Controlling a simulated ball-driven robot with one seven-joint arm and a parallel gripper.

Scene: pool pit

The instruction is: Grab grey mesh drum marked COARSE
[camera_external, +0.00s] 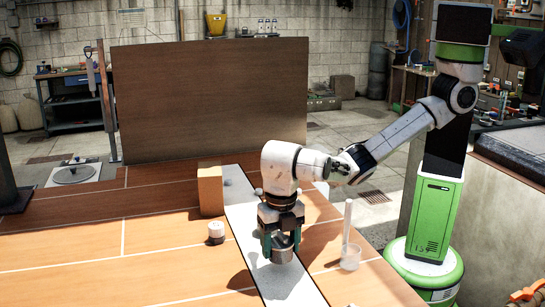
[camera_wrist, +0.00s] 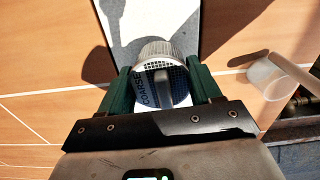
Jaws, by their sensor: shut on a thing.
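The grey mesh drum (camera_wrist: 153,53) marked COARSE sits between the two green fingers of my gripper (camera_wrist: 158,92) in the wrist view. The lettering shows on its left side, and a grey bar crosses its near face. In the external view the drum (camera_external: 282,247) shows below and between the fingers of my gripper (camera_external: 281,240), over the pale strip. My gripper is shut on the drum. Whether the drum touches the strip is hard to tell.
The pale strip (camera_external: 275,280) runs across the wooden surface. A brown block (camera_external: 210,188) and a small dark-and-white jar (camera_external: 216,232) stand left of it. A large brown panel (camera_external: 209,100) rises behind.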

